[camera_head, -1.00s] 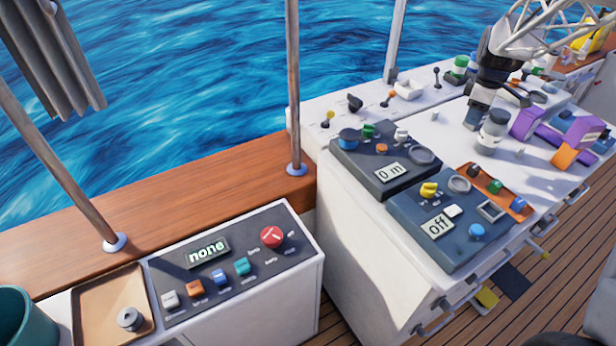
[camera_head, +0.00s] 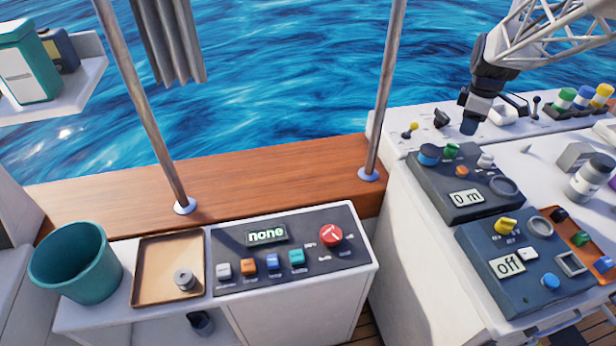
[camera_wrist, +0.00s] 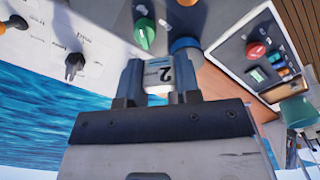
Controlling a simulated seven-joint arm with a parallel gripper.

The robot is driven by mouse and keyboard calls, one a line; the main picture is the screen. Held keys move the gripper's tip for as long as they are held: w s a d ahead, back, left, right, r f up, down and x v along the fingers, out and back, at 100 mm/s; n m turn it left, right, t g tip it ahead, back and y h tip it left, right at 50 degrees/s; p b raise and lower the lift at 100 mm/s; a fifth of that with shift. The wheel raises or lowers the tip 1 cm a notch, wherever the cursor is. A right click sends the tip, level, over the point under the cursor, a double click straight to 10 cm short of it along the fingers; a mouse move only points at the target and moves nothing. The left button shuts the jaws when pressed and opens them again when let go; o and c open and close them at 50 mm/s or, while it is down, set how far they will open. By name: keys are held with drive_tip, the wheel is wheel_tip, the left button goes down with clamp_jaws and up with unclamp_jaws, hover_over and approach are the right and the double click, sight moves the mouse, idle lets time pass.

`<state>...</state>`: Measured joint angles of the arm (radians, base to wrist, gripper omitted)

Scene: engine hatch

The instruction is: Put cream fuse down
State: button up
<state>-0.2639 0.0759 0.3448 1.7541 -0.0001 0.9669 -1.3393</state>
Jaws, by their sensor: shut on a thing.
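My gripper (camera_head: 470,124) is above the white console near its back row of levers in the head view. In the wrist view my gripper (camera_wrist: 159,76) is shut on a small pale piece, the cream fuse (camera_wrist: 158,70), which bears a dark "2". The fuse sits between the two fingers, and its lower part is hidden by the gripper body. I cannot make out the fuse in the head view.
A tan tray (camera_head: 150,262) holding a grey round piece (camera_head: 184,279) lies left of the "none" panel (camera_head: 285,246). A teal bucket (camera_head: 75,262) stands at far left. The "0 m" box (camera_head: 463,185), "Off" box (camera_head: 515,272) and a grey-lidded jar (camera_head: 590,178) are at right.

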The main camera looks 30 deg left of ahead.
drive_tip(key=s+a+n, duration=0.3)
drive_tip(key=s+a, duration=0.6)
drive_tip(key=a, duration=0.4)
drive_tip(key=s+a+n, duration=0.3)
drive_tip(key=s+a, duration=0.6)
drive_tip(key=a, duration=0.5)
drive_tip(key=s+a+n, duration=0.3)
drive_tip(key=s+a, duration=0.6)
drive_tip(key=a, duration=0.4)
drive_tip(key=f, duration=2.2)
drive_tip(key=shift+a+f, duration=0.3)
drive_tip(key=shift+f, duration=0.1)
hover_over(269, 173)
drive_tip(key=shift+w+a+f, duration=0.1)
drive_tip(key=shift+f, duration=0.6)
drive_tip(key=shift+f, duration=1.75)
drive_tip(key=shift+f, duration=0.15)
